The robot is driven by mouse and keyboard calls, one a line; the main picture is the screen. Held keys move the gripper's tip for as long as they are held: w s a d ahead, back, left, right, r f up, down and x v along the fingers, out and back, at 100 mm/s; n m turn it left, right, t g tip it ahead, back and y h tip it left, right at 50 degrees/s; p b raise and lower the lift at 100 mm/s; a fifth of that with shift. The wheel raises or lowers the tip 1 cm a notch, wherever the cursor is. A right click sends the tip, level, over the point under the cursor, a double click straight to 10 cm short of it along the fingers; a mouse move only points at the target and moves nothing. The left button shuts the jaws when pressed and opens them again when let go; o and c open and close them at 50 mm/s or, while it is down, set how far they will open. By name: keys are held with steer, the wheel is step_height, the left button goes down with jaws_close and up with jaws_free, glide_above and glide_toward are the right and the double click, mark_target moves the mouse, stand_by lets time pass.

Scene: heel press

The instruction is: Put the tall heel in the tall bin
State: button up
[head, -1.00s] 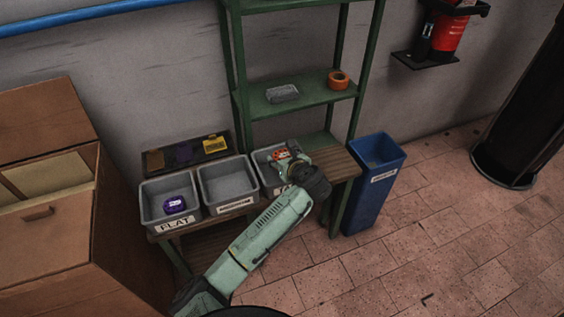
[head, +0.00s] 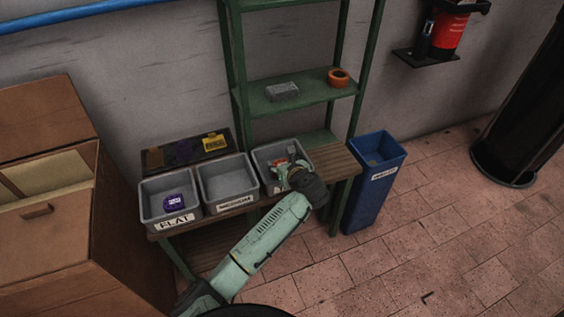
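Three grey bins stand in a row on a wooden bench. The right bin (head: 262,153) has its label hidden behind my arm, so I cannot read whether it says tall. A small red piece (head: 280,154), which seems to be the tall heel, shows at my gripper inside the right bin's outline. My gripper (head: 284,166) points down into that bin. Its fingers are small and partly covered by my wrist, so I cannot tell whether they hold the red piece.
The left bin (head: 146,205), labelled FLAT, holds a purple piece (head: 175,203). The middle bin (head: 228,182) looks empty. A dark tray (head: 160,157) with a yellow tag lies behind them. A green shelf (head: 310,93) rises behind the bench; a blue waste bin (head: 370,190) stands right.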

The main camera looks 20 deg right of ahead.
steer(key=o, duration=0.3)
